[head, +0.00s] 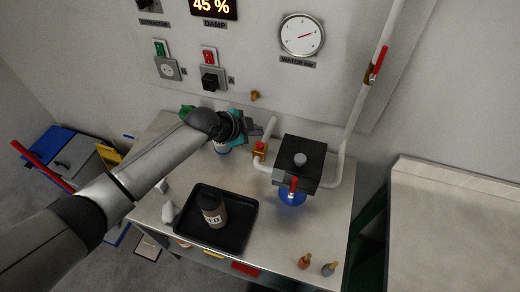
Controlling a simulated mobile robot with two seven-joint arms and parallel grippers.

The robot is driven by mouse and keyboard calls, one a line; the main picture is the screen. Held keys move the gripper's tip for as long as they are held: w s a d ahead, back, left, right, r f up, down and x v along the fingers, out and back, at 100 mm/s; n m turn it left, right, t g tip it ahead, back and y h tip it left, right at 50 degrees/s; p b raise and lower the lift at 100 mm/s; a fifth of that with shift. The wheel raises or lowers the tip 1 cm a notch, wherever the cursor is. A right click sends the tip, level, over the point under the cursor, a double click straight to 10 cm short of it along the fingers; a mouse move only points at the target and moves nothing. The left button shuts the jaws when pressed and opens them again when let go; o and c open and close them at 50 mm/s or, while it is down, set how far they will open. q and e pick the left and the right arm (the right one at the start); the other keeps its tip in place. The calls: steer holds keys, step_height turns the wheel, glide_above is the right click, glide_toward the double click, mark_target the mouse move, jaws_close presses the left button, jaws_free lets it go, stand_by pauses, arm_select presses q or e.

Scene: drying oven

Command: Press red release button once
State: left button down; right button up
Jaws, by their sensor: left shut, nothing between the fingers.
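My left arm reaches in from the left, and my left gripper (246,129) is above the back of the table, near the wall. It is shut with nothing in it. A small red part on a brass fitting (260,148) sits just below and right of the gripper, on a white pipe. I cannot tell which red part is the release button. The gripper appears apart from both. My right gripper is not in view.
A black box with a red lever (300,162) stands right of the gripper above a blue round part (292,197). A bottle top shows under the gripper. White pipes run to the right.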

mark_target(257, 150)
arm_select(q)
steer(key=shift+f+b, duration=0.9)
steer(key=shift+f, duration=0.6)
stand_by(0.8)
steer(key=shift+f+b, duration=0.3)
steer(key=shift+f, duration=0.1)
steer(key=shift+f+b, duration=0.4)
steer(key=shift+f, duration=0.1)
stand_by(0.6)
steer(key=shift+r, duration=0.1)
steer(key=shift+r+p, duration=0.8)
steer(key=shift+p, duration=0.05)
step_height(257, 150, up, 5)
steer(key=p, duration=0.4)
